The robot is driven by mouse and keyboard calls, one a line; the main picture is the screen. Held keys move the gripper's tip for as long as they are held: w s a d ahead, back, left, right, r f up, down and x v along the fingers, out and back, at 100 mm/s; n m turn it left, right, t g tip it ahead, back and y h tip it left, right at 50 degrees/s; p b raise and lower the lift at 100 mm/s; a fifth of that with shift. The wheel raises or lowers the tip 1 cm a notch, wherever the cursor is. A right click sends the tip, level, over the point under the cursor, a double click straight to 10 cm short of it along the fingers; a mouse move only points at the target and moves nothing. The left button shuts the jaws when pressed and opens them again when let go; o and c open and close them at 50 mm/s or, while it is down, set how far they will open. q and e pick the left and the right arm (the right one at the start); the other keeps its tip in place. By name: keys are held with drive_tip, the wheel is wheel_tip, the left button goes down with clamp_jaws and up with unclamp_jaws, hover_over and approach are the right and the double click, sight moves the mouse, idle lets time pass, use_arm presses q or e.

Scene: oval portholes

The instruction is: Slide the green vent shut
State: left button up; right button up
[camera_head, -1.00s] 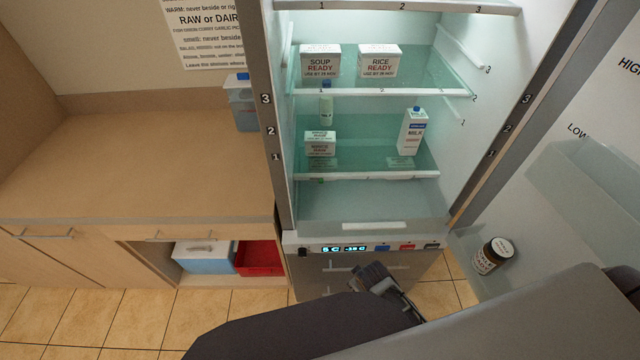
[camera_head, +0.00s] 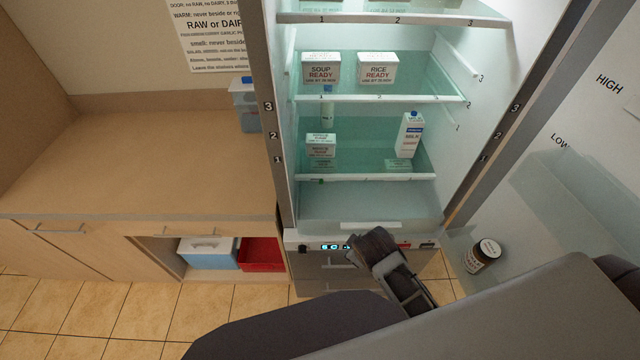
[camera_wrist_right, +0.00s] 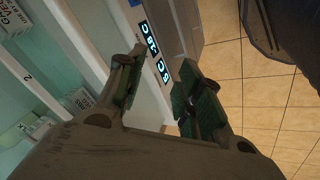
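No clearly green vent stands out in either view. The open fridge's front control strip (camera_head: 310,247) carries a lit display (camera_head: 335,247), a red piece (camera_head: 405,245) and a dark piece (camera_head: 428,244) whose colour I cannot tell. A small green spot (camera_head: 321,181) shows at the lower shelf's front edge. My right gripper (camera_head: 368,243) is in front of the strip, right of the display, and hides part of it. In the right wrist view its fingers (camera_wrist_right: 160,90) are apart and empty, with the display (camera_wrist_right: 152,50) beyond them. My left gripper is not in view.
Shelves hold a soup box (camera_head: 321,70), a rice box (camera_head: 377,70) and a milk carton (camera_head: 409,135). The open door at the right holds a dark jar (camera_head: 482,255). A wooden counter (camera_head: 150,160) stands left, with a red bin (camera_head: 262,254) below.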

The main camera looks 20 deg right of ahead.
drive_tip(key=w+a+r+n+t+h, duration=0.1)
drive_tip(key=w+a+r+n+t, duration=0.2)
drive_tip(key=n, duration=1)
drive_tip(key=w+a+r+n+t+h, duration=0.1)
drive_tip(key=w+a+r+n+t, duration=0.3)
drive_tip(key=w+n, duration=0.5)
drive_tip(key=r+n+t+p, duration=0.1)
drive_tip(key=n, duration=0.2)
drive_tip(key=shift+w+a+r+n+h, duration=0.15)
drive_tip(key=shift+w+r+n+h, duration=0.15)
drive_tip(key=shift+r+n, duration=0.1)
drive_tip(key=shift+w+f, duration=0.1)
drive_tip(key=shift+f, duration=0.05)
drive_tip(key=b, duration=0.2)
approach(321, 181)
drive_tip(key=shift+b+x, duration=3.1)
drive_tip(key=shift+x, duration=0.6)
drive_tip(key=shift+f, duration=0.1)
